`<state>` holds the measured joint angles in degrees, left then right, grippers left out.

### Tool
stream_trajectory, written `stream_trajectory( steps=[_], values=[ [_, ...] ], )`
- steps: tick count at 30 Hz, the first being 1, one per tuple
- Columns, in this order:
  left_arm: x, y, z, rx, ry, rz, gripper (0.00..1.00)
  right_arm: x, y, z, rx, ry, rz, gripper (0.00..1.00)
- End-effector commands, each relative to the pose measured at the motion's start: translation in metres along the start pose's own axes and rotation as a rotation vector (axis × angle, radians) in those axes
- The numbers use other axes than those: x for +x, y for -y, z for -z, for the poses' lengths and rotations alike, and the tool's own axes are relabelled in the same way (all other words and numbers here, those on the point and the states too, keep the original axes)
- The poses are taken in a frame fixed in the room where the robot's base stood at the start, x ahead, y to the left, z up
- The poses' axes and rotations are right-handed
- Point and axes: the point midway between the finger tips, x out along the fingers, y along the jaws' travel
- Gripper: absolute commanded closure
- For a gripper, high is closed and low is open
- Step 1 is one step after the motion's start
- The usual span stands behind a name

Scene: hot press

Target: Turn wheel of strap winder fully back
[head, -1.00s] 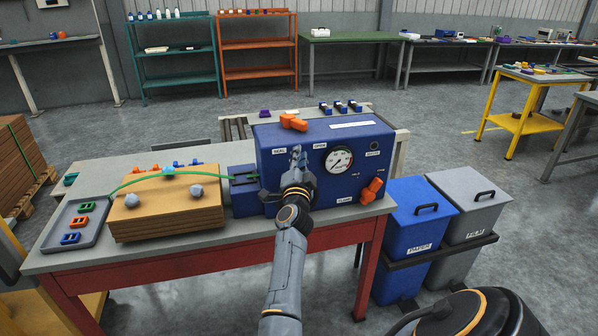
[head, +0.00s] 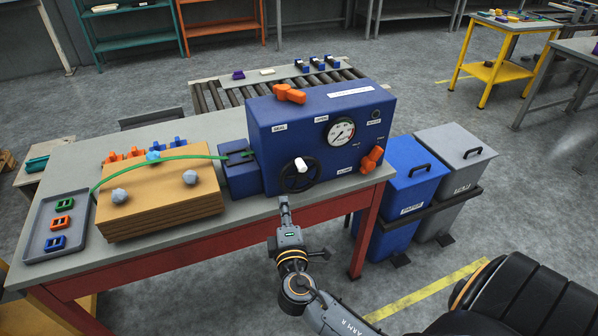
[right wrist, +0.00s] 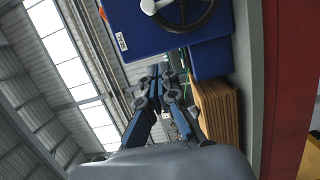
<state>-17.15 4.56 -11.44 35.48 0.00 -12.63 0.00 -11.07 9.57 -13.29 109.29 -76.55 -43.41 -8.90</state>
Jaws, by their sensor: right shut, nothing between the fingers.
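The strap winder is a blue box (head: 345,155) on the table. Its black hand wheel (head: 299,176) with a white knob sits low on the left of the front face. The wheel also shows at the top of the right wrist view (right wrist: 185,10). My right gripper (head: 284,203) is shut and empty, just below and in front of the wheel, apart from it. In the right wrist view the closed fingers (right wrist: 160,75) point toward the box, below the wheel. My left gripper is not in view.
On the box are an orange handle (head: 289,93) on top, a gauge (head: 340,131) and an orange lever (head: 371,158). Left stand a cardboard stack (head: 165,200) with a green strap and a grey tray (head: 35,245). Blue (head: 408,185) and grey bins stand right.

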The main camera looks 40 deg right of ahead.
Motion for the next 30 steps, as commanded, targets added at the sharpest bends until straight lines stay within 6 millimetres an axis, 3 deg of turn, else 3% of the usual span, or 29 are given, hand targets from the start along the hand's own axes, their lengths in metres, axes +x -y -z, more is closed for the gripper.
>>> stream_trajectory(
  steps=[6,15,21,30],
  values=[
    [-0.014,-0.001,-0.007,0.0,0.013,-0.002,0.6,0.039,-0.005,0.0,0.0,0.001,-0.004,1.0],
    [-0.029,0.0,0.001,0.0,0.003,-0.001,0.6,0.1,-0.004,-0.003,0.001,0.002,-0.001,1.0],
    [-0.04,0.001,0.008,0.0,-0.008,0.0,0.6,0.104,-0.003,-0.031,0.001,0.0,0.0,1.0],
    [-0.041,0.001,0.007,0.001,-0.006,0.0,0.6,0.105,0.0,-0.039,0.005,0.0,0.001,1.0]
  ],
)
